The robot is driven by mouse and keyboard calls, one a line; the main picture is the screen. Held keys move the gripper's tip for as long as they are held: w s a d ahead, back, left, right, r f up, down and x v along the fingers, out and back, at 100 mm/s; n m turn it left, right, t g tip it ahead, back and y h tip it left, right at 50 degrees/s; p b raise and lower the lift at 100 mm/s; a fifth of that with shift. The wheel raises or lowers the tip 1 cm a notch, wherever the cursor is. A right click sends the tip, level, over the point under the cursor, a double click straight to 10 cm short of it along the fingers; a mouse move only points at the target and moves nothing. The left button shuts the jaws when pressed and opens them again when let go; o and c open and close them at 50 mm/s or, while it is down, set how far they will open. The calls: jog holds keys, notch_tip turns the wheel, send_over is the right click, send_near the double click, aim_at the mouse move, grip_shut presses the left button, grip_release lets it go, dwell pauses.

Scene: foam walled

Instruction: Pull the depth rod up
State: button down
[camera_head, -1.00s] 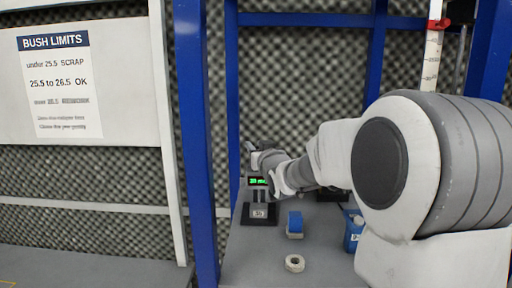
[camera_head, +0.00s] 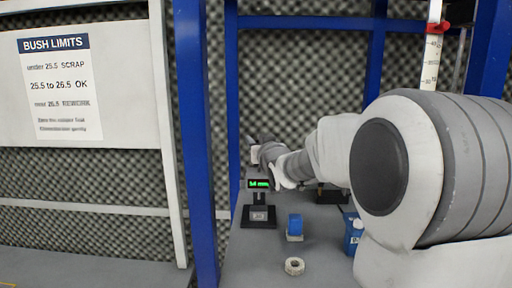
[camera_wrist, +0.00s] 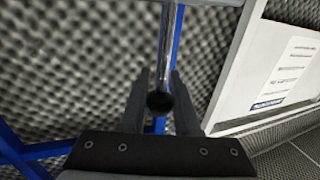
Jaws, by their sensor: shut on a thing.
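In the wrist view a shiny metal rod (camera_wrist: 167,45) with a dark round end (camera_wrist: 159,101) runs between the fingers of my gripper (camera_wrist: 160,88). It appears to be the depth rod. My gripper is shut on it; the exact contact is hard to make out. In the head view a black gauge stand (camera_head: 259,216) with a lit green display (camera_head: 258,184) stands on the grey bench. My arm reaches to just above and behind that display, and the fingertips and rod are not clear there.
On the bench (camera_head: 250,265) are a blue-and-white block (camera_head: 295,227), a white ring (camera_head: 294,266) and a blue container (camera_head: 353,232) by my arm. Blue posts (camera_head: 195,140) frame the bench. A sign (camera_head: 60,86) hangs at left. A white scale with a red marker (camera_head: 432,28) stands upper right.

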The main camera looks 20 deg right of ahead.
jog(key=c, duration=0.6)
grip_release()
jog(key=shift+s, duration=0.1)
